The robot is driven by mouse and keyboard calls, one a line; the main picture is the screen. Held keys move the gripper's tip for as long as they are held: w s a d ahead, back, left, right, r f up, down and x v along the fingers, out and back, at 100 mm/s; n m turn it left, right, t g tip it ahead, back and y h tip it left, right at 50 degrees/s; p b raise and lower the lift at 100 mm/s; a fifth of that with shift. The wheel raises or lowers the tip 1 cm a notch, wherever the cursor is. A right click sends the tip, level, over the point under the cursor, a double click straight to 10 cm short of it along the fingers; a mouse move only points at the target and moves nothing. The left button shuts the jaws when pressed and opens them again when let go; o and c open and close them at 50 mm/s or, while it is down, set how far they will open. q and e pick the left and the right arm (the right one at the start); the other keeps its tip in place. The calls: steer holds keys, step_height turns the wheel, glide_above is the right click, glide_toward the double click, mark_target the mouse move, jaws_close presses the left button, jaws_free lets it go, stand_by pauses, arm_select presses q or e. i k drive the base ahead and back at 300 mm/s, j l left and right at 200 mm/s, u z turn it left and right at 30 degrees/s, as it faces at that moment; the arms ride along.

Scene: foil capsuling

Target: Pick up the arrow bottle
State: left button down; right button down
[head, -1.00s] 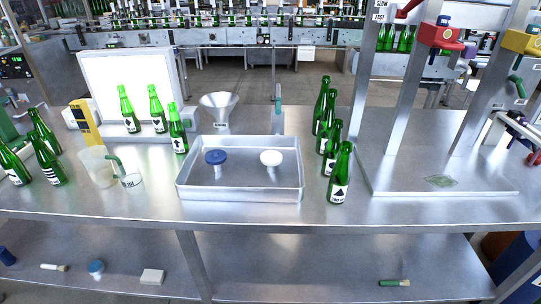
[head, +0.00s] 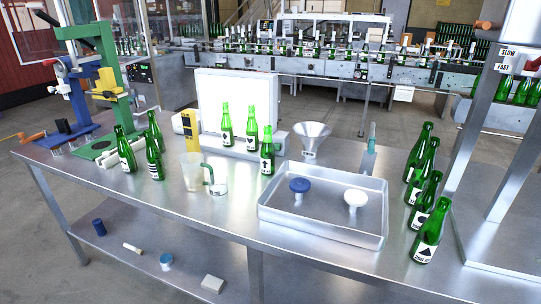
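Several green bottles with white labels stand upright on the steel table. The bottle in front of the white panel at its right (head: 267,152) has a small dark mark that may be an arrow, but it is too small to be sure. Two more, a left one (head: 226,126) and a right one (head: 252,130), stand close to the panel. The front right bottle (head: 430,232) shows a black triangle; others stand in a row behind it. A striped-label bottle (head: 154,160) is in the left group. Neither of my grippers is in view.
A steel tray (head: 325,235) holds a blue-topped tool (head: 299,186) and a white-topped one (head: 355,198). A clear jug (head: 192,172), a funnel (head: 312,135) and a yellow device (head: 190,128) stand nearby. A green press (head: 105,75) is at the left. The front left tabletop is clear.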

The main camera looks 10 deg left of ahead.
mark_target(267, 150)
steer(key=i+z, duration=0.2)
steer(key=z, duration=0.25)
steer(key=i+j+z, duration=0.15)
steer(key=z, duration=0.3)
